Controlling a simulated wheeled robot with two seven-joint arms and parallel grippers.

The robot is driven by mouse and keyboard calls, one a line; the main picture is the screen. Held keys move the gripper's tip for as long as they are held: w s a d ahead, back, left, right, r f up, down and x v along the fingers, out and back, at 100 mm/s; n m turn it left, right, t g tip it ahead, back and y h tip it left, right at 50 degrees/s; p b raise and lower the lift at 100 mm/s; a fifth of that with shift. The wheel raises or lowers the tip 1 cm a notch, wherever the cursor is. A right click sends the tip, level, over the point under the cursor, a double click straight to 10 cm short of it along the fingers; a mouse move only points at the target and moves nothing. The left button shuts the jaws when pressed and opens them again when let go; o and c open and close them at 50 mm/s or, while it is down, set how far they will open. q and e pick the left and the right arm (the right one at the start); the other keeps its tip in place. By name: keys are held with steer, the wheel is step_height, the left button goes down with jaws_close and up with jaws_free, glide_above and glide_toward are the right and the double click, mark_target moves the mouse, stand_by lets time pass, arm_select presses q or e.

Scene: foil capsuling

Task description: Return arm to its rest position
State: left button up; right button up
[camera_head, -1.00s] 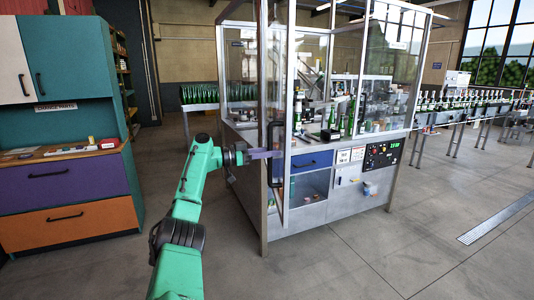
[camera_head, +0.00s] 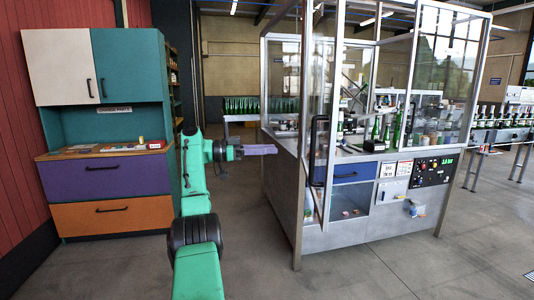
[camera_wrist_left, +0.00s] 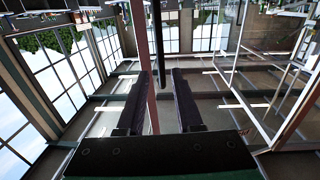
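My left arm, in green, reaches up from the bottom of the head view. Its purple left gripper (camera_head: 276,149) points right, toward the machine's glazed door (camera_head: 330,90). The gripper is apart from the black door handle (camera_head: 318,150), a little to its left. In the left wrist view the two dark fingers (camera_wrist_left: 159,103) stand apart with nothing held between them. A dark upright bar, seemingly the handle (camera_wrist_left: 155,65), shows beyond the fingertips. The door stands ajar, its lower corner out in front of the cabinet. My right gripper is not in view.
The capsuling machine (camera_head: 345,230) stands right of the arm, with bottles inside. A conveyor with bottles (camera_head: 500,133) runs off at right. A cupboard with purple and orange drawers (camera_head: 105,178) stands at left. The floor between cupboard and machine is clear.

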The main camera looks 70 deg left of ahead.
arm_select(q)
steer(key=shift+w+f, duration=0.1)
stand_by(0.4)
